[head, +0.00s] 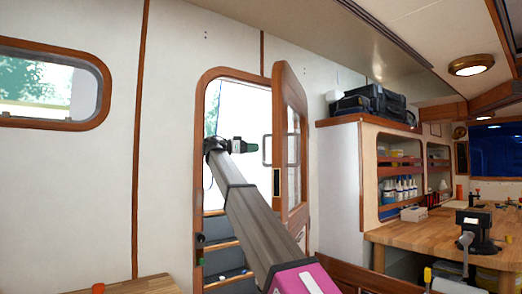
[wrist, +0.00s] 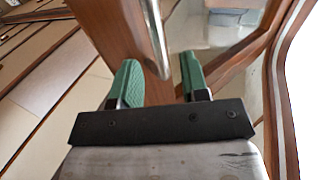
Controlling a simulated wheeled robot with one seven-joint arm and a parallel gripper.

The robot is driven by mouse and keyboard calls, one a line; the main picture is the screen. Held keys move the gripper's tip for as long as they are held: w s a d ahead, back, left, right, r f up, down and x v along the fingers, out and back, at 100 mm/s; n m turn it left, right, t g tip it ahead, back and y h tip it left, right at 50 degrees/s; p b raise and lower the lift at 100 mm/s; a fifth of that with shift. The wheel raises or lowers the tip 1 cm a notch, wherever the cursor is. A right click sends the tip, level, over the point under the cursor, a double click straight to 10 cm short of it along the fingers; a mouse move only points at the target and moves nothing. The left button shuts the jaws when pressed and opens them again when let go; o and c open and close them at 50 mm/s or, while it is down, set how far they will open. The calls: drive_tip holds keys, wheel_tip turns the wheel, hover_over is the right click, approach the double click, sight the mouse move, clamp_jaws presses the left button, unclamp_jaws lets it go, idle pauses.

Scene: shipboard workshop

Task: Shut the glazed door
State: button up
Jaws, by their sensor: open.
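The glazed door (head: 280,175) stands open in the doorway, its wooden frame swung out towards the right. A metal bar handle (head: 266,150) runs upright on it. My gripper (head: 252,147) is open, its green fingertips close to the left of that handle in the head view. In the wrist view my gripper (wrist: 157,80) has its two green fingers apart. The handle (wrist: 155,35) comes down from the top and ends in the picture between them, with the door's wooden stile (wrist: 112,20) behind. I cannot tell whether the fingers touch it.
Blue steps (head: 222,258) lie inside the doorway (head: 198,170). To the right are a white cabinet (head: 338,185) with black bags (head: 370,102) on top and a wooden workbench (head: 435,232) with tools. A window (head: 50,85) is in the left wall.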

drive_tip(key=v, duration=0.5)
drive_tip(key=shift+s+a, duration=0.1)
drive_tip(key=shift+a, duration=0.25)
